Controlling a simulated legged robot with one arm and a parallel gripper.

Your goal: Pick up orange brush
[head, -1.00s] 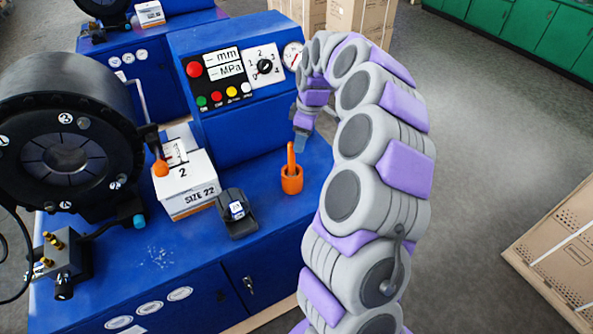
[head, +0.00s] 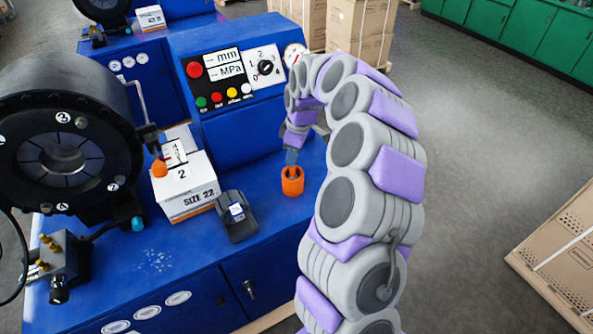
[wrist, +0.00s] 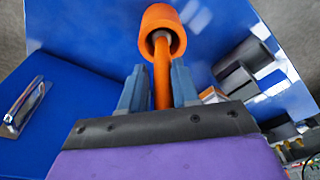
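The orange brush (wrist: 162,80) stands handle-up in an orange cup (head: 292,183) on the blue bench. In the wrist view its handle runs from the orange cup (wrist: 163,28) down between the two blue-grey fingers of my gripper (wrist: 158,68). The fingers are apart on either side of the handle, with narrow gaps showing. In the head view my gripper (head: 291,157) is just above the cup, and the handle is mostly hidden behind the fingers there.
A white box marked SIZE 22 (head: 188,190) and a small dark device (head: 237,215) stand left of the cup. A large black crimper (head: 65,140) is at far left. The control panel (head: 222,75) rises behind. The bench's right edge is close to the cup.

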